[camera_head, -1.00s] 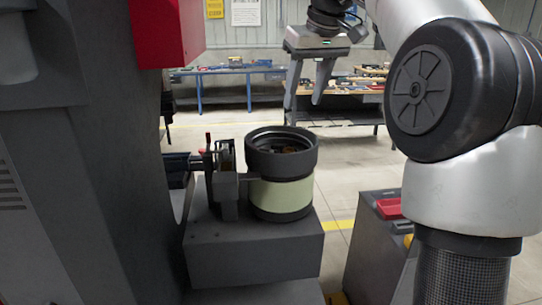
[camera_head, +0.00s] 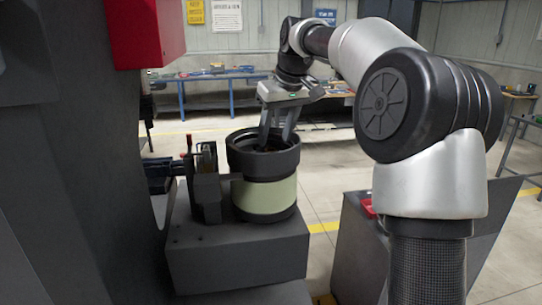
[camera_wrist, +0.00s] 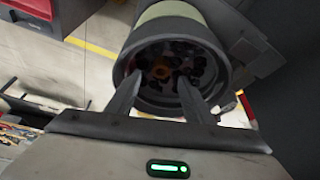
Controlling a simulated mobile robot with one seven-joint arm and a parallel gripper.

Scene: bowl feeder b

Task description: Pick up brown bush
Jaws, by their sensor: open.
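The bowl feeder (camera_head: 266,197) is a black-rimmed drum with a pale green band, standing on a dark grey block. In the wrist view its open bowl (camera_wrist: 222,58) faces me and holds several small dark parts and an orange-brown ring-like piece (camera_wrist: 161,71), probably the brown bush. My gripper (camera_head: 275,143) points down with its fingertips at the bowl's mouth. In the wrist view my gripper (camera_wrist: 160,82) has its two fingers apart with nothing between them, and the brown piece shows between the tips. In the head view the bowl's contents are mostly hidden by the rim and fingers.
A bracket with a red-tipped lever (camera_head: 205,180) stands close to the left of the feeder. A large dark machine column (camera_head: 75,150) fills the left side. A grey cabinet (camera_head: 350,245) stands at the right. Workbenches (camera_head: 215,76) are at the back.

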